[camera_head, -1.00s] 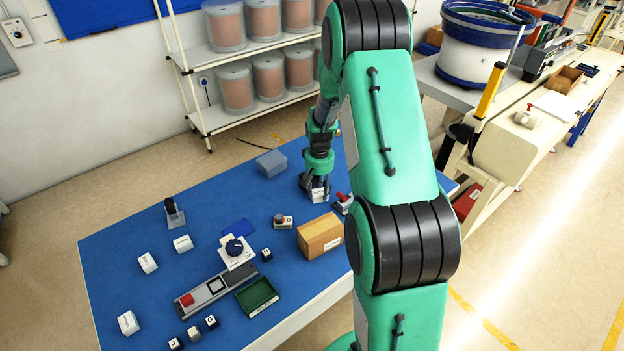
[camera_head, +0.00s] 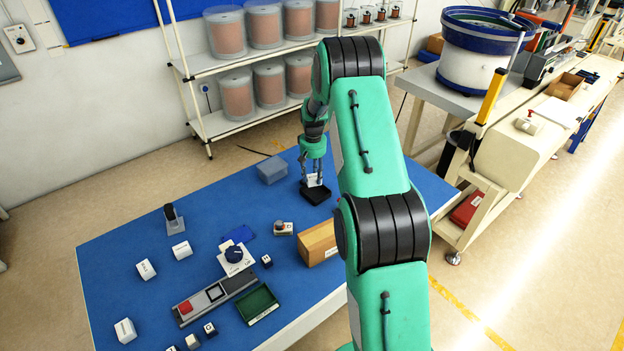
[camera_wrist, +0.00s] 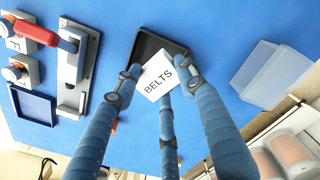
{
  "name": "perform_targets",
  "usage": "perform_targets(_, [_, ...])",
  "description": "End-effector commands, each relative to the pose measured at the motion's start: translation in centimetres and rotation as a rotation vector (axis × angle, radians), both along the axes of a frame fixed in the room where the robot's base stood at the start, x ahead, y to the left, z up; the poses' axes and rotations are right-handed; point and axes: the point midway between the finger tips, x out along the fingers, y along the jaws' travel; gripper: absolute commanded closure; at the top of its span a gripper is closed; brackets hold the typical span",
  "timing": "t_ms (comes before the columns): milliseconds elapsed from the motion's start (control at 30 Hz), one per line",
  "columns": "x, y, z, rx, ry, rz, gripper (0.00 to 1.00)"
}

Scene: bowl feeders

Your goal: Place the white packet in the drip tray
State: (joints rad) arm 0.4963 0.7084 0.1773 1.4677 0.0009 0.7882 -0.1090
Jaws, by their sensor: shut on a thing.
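The white packet (camera_wrist: 157,77), marked BELTS, is between the fingers of my gripper (camera_wrist: 156,82) in the wrist view. My gripper is shut on it. The packet also shows in the head view (camera_head: 314,181), below my gripper (camera_head: 313,176). The dark drip tray (camera_wrist: 147,43) lies on the blue table, and the packet covers part of it in the wrist view. In the head view the tray (camera_head: 316,196) sits just below the packet. I cannot tell whether packet and tray touch.
A translucent grey box (camera_head: 271,170) stands left of the tray, and a cardboard box (camera_head: 318,242) stands in front of it.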

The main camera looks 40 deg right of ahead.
Motion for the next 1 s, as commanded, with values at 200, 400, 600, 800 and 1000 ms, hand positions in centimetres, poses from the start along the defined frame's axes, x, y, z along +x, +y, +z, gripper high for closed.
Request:
perform_targets(200, [1.8,-0.9,-0.2,0.0,0.0,0.0,0.89])
perform_targets(400, [2.0,-1.1,-0.2,0.0,0.0,0.0,0.89])
perform_targets(600, [2.0,-1.1,-0.2,0.0,0.0,0.0,0.89])
perform_targets(800, [2.0,-1.0,-1.5,0.0,0.0,0.0,0.89])
perform_targets(1000, [2.0,-1.0,-3.5,0.0,0.001,0.0,0.89])
